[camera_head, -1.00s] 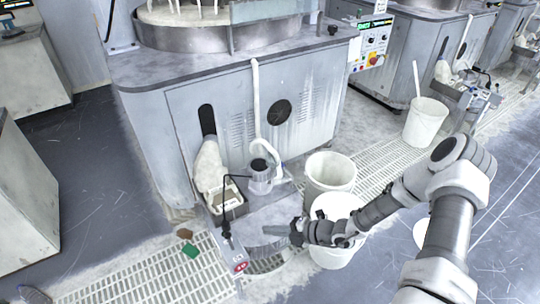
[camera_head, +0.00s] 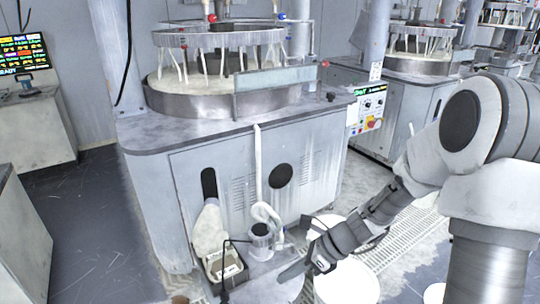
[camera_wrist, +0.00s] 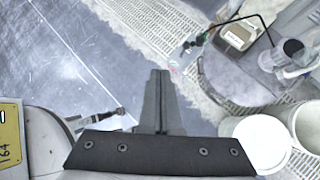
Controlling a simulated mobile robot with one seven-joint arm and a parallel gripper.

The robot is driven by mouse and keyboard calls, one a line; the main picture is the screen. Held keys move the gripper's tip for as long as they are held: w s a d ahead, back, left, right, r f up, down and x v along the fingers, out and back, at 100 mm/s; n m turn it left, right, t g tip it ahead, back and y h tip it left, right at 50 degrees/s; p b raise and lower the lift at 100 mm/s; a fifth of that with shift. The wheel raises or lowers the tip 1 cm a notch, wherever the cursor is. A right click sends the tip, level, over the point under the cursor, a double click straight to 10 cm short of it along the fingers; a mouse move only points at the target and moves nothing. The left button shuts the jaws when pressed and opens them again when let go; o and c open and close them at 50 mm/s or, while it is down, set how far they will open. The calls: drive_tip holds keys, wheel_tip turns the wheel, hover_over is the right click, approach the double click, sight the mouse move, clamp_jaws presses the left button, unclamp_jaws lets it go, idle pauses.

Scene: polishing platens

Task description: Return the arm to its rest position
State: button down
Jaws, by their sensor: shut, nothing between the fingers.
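My gripper (camera_head: 296,270) is at the lower middle of the head view, in front of the polishing machine and over the low pump platform. My arm reaches to it from the right side. In the wrist view my gripper (camera_wrist: 160,75) has its two dark fingers together, with nothing between them. The floor lies below the fingertips there.
The polishing machine (camera_head: 235,165) stands behind my gripper. A pump (camera_head: 260,237) and a tray (camera_head: 228,270) sit on the platform. White buckets (camera_head: 345,284) stand close beside my gripper; they also show in the wrist view (camera_wrist: 262,143). Open floor (camera_head: 95,225) lies at left.

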drive_tip(key=s+d+r+n+t+h, duration=0.2)
drive_tip(key=s+d+r+n+h, duration=0.2)
drive_tip(key=s+r+n, duration=0.4)
drive_tip(key=s+d+r+n+t+h, duration=0.3)
drive_tip(key=s+d+r+n, duration=0.3)
drive_tip(key=r+n, duration=0.8)
drive_tip(key=shift+s+n+h+p, duration=0.3)
drive_tip(key=shift+s+h, duration=0.4)
drive_tip(key=shift+s, duration=0.2)
